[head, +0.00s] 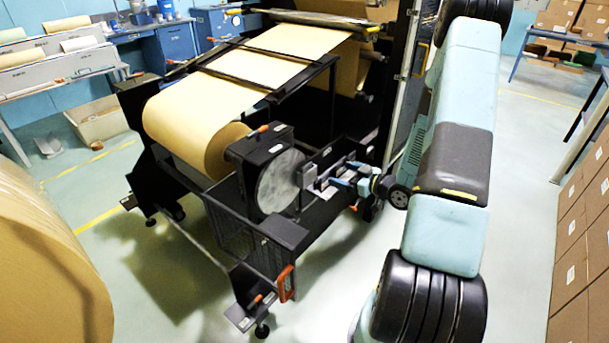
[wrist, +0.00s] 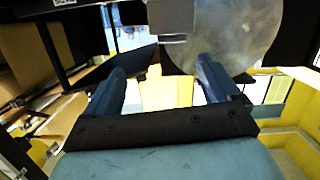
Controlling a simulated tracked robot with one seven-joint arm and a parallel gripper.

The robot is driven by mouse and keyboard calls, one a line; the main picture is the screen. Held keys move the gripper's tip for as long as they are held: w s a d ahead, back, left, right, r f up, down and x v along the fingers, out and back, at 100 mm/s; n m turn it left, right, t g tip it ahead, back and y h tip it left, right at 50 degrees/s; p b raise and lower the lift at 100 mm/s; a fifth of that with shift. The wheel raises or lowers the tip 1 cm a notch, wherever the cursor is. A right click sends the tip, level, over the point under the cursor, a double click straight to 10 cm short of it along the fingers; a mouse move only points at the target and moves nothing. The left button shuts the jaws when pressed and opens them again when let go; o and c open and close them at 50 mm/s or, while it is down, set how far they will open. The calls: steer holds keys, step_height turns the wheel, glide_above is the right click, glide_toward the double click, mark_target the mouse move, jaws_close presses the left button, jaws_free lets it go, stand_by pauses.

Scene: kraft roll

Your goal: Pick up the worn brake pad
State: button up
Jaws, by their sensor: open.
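A small grey block (head: 309,175) that looks like the worn brake pad sits against the right edge of the round grey brake disc (head: 280,183). In the wrist view the block (wrist: 172,18) is at the top centre, in front of the disc (wrist: 235,35). I cannot tell from its face how worn it is. My gripper (head: 338,178) is just to the right of the block in the head view. In the wrist view its two blue-grey fingers (wrist: 165,75) are apart, with nothing held between them. The block lies beyond the fingertips.
The black machine frame (head: 270,237) surrounds the disc, with a kraft paper roll (head: 190,125) behind it. An orange handle (head: 286,283) juts out low at the front. Stacked cartons (head: 580,250) stand at the right. Floor between machine and cartons is mostly clear.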

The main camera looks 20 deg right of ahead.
steer(key=s+f+m+t+y, duration=0.1)
steer(key=s+f+y, duration=0.1)
steer(key=s, duration=0.1)
glide_toward(308, 166)
steer(key=shift+t, duration=0.3)
steer(key=x, duration=0.8)
steer(key=shift+s+a, duration=0.1)
steer(key=shift+s, duration=0.05)
steer(key=c, duration=1.5)
